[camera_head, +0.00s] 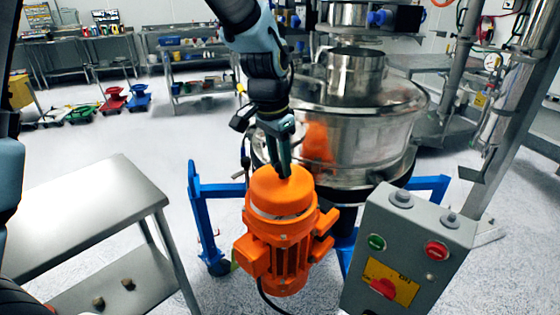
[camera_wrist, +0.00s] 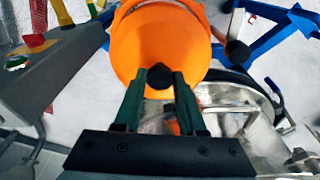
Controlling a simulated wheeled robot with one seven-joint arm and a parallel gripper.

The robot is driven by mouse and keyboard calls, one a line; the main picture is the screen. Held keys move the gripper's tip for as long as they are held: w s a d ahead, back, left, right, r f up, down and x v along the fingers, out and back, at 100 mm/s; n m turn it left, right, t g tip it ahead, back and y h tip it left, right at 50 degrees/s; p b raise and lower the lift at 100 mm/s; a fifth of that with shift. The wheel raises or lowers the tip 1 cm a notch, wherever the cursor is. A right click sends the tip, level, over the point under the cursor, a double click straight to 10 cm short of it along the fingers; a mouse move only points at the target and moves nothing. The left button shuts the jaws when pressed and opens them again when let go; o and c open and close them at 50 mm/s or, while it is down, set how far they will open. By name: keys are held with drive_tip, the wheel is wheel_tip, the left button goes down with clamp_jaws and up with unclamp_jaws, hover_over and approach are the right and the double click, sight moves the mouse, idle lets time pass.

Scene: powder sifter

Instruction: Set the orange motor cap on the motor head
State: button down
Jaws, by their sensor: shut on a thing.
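The orange motor cap (camera_head: 270,190) is a rounded dome at the top of the orange motor (camera_head: 272,250), in the middle of the head view. A pale band shows between the cap's rim and the motor body. I cannot tell whether the cap is fully seated or slightly above the motor head, which the cap hides. My gripper (camera_head: 284,173) comes down from above and is shut on the cap's top. In the wrist view the cap (camera_wrist: 160,40) fills the upper middle, and my fingertips (camera_wrist: 160,82) close around a small dark part on it.
A steel sifter (camera_head: 350,140) stands behind the motor, on a blue frame (camera_head: 205,215). A grey control box (camera_head: 405,250) with buttons stands close on the right. A steel table (camera_head: 85,215) is at the left. Open floor lies between table and frame.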

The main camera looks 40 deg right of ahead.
sight(274, 181)
drive_tip(key=shift+f, duration=0.3)
drive_tip(key=shift+f+b, duration=0.35)
drive_tip(key=shift+f, duration=0.15)
drive_tip(key=shift+f, duration=0.1)
drive_tip(key=shift+c, duration=2.4)
unclamp_jaws()
wheel_tip(274, 181, up, 13)
drive_tip(key=a+b, duration=0.1)
drive_tip(key=a, duration=0.1)
